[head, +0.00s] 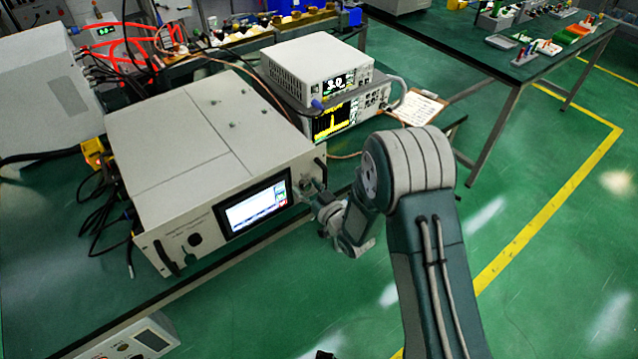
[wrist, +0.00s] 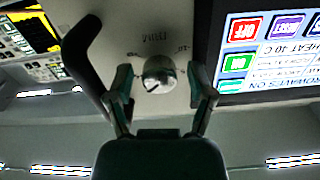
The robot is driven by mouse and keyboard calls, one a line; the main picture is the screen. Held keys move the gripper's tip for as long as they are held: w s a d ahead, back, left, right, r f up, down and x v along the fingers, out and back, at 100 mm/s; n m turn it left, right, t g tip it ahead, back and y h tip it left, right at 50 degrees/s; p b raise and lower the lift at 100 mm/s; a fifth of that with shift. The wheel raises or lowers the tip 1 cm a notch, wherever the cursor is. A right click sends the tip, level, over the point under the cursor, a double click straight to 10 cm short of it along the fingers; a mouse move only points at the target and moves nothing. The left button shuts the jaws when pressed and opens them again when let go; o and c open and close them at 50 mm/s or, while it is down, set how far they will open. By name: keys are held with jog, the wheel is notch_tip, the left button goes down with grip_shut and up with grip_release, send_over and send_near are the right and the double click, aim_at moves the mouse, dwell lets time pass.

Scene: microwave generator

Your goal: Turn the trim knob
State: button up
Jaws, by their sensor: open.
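The trim knob (wrist: 159,74) is a round silver knob with a dark pointer line, on the light front panel of the microwave generator (head: 200,150). The wrist view is upside down, with the panel lettering inverted. My gripper (wrist: 160,85) is open, with one finger on each side of the knob. A gap shows between the knob and each finger; I cannot tell how deep the fingertips reach. In the head view my gripper (head: 322,205) is at the right end of the generator's front, and it and my wrist hide the knob there.
The generator's lit screen (head: 257,208) is just beside the knob. A dark handle (wrist: 85,60) stands out close to one finger. Two stacked instruments (head: 325,85) and a clipboard (head: 418,108) are behind on the bench. Open green floor lies to the right.

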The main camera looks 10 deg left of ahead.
jog(key=shift+r, duration=0.1)
jog(key=m, duration=0.3)
jog(key=shift+d+m, duration=0.1)
jog(key=shift+m, duration=0.3)
jog(key=m, duration=0.3)
jog(key=shift+w+m, duration=0.1)
jog(key=shift+m, duration=0.3)
jog(key=v, duration=1.1)
jog(key=w+d+r+h, duration=0.5)
jog(key=d+r+h, duration=0.1)
jog(key=d+r, duration=0.15)
jog(key=s+d+r+h, duration=0.3)
jog(key=d+r+h, duration=0.2)
jog(key=d+r, duration=0.3)
jog(key=shift+s+d+r+g, duration=0.25)
jog(key=shift+d+r+g, duration=0.1)
jog(key=shift+d, duration=0.2)
jog(key=shift+m+h, duration=0.3)
